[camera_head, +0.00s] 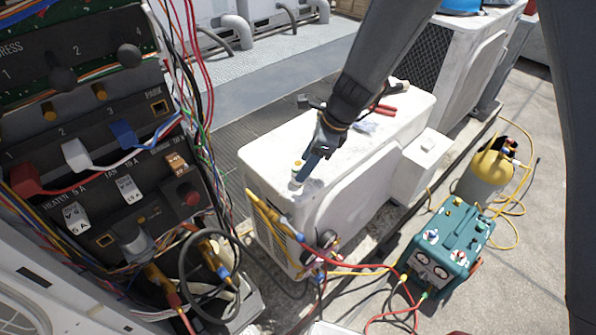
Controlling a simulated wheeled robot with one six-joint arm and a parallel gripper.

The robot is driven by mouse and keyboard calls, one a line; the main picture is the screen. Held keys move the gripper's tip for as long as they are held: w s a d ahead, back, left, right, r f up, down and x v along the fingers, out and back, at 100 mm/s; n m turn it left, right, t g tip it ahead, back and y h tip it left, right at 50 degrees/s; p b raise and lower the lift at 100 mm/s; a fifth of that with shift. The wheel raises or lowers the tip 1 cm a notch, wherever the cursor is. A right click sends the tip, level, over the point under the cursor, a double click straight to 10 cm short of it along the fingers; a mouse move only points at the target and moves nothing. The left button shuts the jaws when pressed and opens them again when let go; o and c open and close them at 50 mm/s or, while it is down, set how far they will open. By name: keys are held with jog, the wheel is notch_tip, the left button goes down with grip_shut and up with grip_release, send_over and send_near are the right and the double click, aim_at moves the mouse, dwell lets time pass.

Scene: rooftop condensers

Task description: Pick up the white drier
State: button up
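A small white cylinder with a yellowish top, which looks like the white drier (296,173), stands near the left front corner of the white condenser's top (275,150). My gripper (307,168) reaches down from the upper right, with its dark fingers right beside the drier on its right side. The fingers overlap the drier's edge in the picture. I cannot tell whether they touch it, or how far apart they are.
Red-handled pliers (382,108) and other small tools lie farther back on the condenser top. A teal recovery machine (447,245) and a yellow cylinder (490,168) stand on the ground at right. A wired control panel (90,130) fills the left. Hoses hang at the condenser's front.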

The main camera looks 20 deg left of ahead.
aim_at(300, 164)
jog(key=shift+p+x, duration=0.55)
jog(key=shift+x, duration=1.85)
jog(key=c, duration=1.3)
jog(key=shift+o, duration=0.2)
jog(key=shift+r+b, duration=0.55)
jog(key=shift+r, duration=4.5)
